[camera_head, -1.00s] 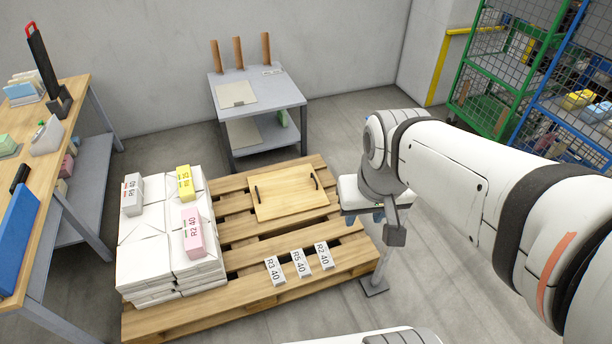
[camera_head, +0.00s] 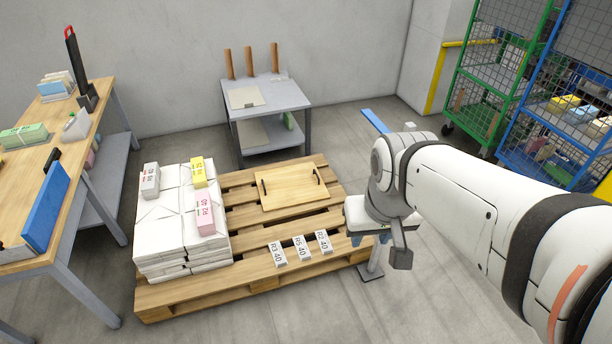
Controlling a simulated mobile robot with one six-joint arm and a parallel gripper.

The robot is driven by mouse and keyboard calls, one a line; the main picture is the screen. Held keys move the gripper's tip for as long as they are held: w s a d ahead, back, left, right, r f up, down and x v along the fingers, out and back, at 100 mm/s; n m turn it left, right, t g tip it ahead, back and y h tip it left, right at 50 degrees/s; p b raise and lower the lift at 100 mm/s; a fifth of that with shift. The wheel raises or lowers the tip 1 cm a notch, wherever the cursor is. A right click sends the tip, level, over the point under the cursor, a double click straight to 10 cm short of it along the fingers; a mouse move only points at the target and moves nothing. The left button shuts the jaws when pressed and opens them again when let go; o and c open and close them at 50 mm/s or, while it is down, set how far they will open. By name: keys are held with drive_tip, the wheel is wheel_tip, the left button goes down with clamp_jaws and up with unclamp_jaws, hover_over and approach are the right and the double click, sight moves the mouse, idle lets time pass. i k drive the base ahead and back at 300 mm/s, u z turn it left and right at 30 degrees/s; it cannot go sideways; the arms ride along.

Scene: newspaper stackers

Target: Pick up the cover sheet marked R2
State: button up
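A pink block marked R2 40 (camera_head: 205,214) lies on the front right of the white bundle stack (camera_head: 158,240), at the pallet's left. A small white card marked R2 40 (camera_head: 323,242) lies at the right end of a row of three at the pallet's front edge. The other two cards read R3 40 (camera_head: 278,254) and R5 40 (camera_head: 302,248). My gripper (camera_head: 371,239) hangs just past the pallet's right side, right of the cards and apart from them. Its two bluish fingertips show apart, with nothing seen held between them.
A wooden tray with black handles (camera_head: 292,187) lies on the pallet (camera_head: 250,285). A yellow block (camera_head: 198,172) and a grey block (camera_head: 150,181) sit on the stack. A workbench (camera_head: 90,140) stands left, a grey table (camera_head: 268,98) behind, wire cages (camera_head: 490,75) at right.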

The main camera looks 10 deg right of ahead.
sight(324, 244)
drive_tip(key=z, duration=0.05)
drive_tip(key=i, duration=0.9)
drive_tip(key=u, duration=1.9)
drive_tip(key=k, duration=0.4)
drive_tip(key=z, duration=0.05)
